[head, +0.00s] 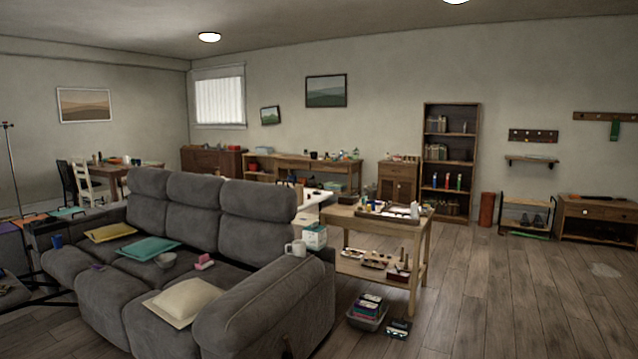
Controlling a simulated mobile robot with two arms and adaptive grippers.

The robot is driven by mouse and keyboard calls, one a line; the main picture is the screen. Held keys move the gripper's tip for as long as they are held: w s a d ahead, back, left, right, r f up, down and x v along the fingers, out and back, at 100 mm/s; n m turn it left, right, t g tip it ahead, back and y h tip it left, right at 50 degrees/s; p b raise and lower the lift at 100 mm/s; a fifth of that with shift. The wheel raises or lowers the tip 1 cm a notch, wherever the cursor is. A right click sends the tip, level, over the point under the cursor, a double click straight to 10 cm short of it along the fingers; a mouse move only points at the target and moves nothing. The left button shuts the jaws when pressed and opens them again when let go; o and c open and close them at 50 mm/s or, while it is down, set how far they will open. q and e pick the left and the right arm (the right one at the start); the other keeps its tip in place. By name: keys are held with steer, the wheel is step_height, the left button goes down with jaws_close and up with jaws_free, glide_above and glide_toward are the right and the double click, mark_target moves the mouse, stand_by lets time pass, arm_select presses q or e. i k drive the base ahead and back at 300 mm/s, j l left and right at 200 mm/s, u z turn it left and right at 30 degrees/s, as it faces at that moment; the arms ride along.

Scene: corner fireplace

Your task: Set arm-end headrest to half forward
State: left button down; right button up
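A grey three-seat sofa (125,262) stands at the left front, seen at an angle. Its backrest carries three padded headrests: a left one (150,182), a middle one (193,190) and a right one (258,198). The right headrest is beside the near, wide armrest (262,300). All three look about upright; the exact tilt of each cannot be told from here. Neither of my grippers is in view.
A mug (297,247) and a box (315,237) are near the right armrest. A wooden table (345,213) stands behind it. Floor at right is mostly clear.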

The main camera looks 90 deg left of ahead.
mark_target(276, 202)
steer(key=i+j+u, duration=0.35)
steer(key=u, duration=0.15)
steer(key=i+j+u, duration=0.15)
steer(key=i+u, duration=0.85)
steer(key=i+l+u, duration=0.15)
steer(key=i+u, duration=0.2)
steer(key=u, duration=0.15)
steer(key=i+j+u, duration=0.25)
steer(key=i+u, duration=1.2)
steer(key=i+l+u, duration=0.3)
steer(key=u, duration=0.15)
